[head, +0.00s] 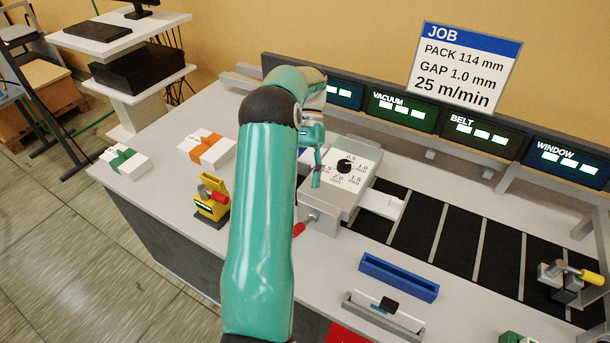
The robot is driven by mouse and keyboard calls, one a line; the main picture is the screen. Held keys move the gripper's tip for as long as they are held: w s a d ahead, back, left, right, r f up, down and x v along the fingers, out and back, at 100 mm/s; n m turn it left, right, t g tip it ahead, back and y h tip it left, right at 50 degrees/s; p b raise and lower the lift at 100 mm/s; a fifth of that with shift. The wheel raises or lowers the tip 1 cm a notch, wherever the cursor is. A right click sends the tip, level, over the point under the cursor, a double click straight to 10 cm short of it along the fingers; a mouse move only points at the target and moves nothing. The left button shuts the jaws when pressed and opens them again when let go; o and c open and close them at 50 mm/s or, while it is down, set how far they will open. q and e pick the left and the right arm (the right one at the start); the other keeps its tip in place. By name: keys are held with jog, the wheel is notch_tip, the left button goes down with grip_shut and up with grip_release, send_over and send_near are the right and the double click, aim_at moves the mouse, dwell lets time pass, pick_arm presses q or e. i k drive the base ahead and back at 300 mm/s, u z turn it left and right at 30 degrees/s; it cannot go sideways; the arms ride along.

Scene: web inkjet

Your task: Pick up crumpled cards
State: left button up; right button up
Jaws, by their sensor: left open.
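I cannot make out any crumpled card for certain. A flat white piece (382,203) juts from the right side of the dial box (356,158) over the dark belt; whether it is a card is unclear. My left arm rises through the middle of the head view and hides part of the bench. My left gripper (317,172) is open beside the left edge of the dial box, partly hidden by my own arm. I see nothing between its fingers. My right gripper is not in view.
The dark belt (416,222) with pale crossbars runs right. A blue tray (399,277) and a grey slotted holder (382,316) sit in front. A yellow device (211,204), orange-banded white packs (206,149) and green-banded ones (124,160) stand left. Displays (400,110) line the back.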

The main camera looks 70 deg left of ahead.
aim_at(390, 207)
jog(key=k, duration=1)
